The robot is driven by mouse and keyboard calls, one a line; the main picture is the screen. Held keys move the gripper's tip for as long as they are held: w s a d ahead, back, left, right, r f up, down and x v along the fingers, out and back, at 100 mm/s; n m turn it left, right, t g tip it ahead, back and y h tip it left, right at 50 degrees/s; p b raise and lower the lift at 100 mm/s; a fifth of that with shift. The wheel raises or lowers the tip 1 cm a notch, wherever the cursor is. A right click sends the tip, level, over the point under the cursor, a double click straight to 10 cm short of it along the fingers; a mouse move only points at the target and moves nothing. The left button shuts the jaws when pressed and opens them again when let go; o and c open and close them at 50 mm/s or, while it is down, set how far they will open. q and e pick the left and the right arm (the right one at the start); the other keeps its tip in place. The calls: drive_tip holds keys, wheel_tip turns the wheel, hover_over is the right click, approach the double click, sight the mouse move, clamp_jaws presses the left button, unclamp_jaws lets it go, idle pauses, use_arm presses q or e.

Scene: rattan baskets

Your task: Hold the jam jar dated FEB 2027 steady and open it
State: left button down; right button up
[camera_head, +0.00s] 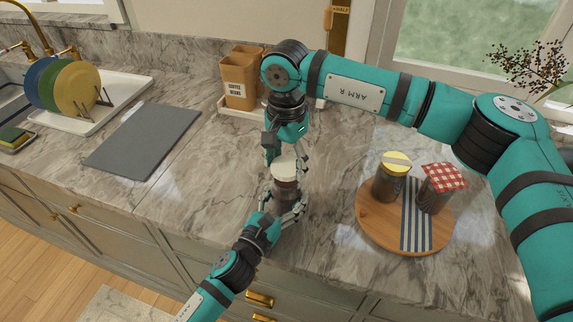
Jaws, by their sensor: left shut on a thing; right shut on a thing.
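A jam jar with a pale lid (285,165) and a dark body (286,188) stands upright over the front part of the marble counter. My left gripper (286,198) comes from below and is shut around the jar's lower body. My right gripper (286,158) points down from above and is shut on the pale lid. The fingers hide parts of the jar. No date is readable on it. I cannot tell whether the lid is loose or whether the jar touches the counter.
A round wooden board (376,233) at right holds a yellow-lidded jar (388,183) and a jar with a red checked cover (436,190). A grey mat (143,140), a dish rack (95,117) and a coffee beans canister (238,95) stand farther left and back. The counter's front edge is close below.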

wheel_tip(320, 180, up, 2)
drive_tip(key=shift+r, duration=0.25)
use_arm(q)
drive_tip(key=shift+c, duration=0.4)
unclamp_jaws()
drive_tip(key=v, duration=1.2)
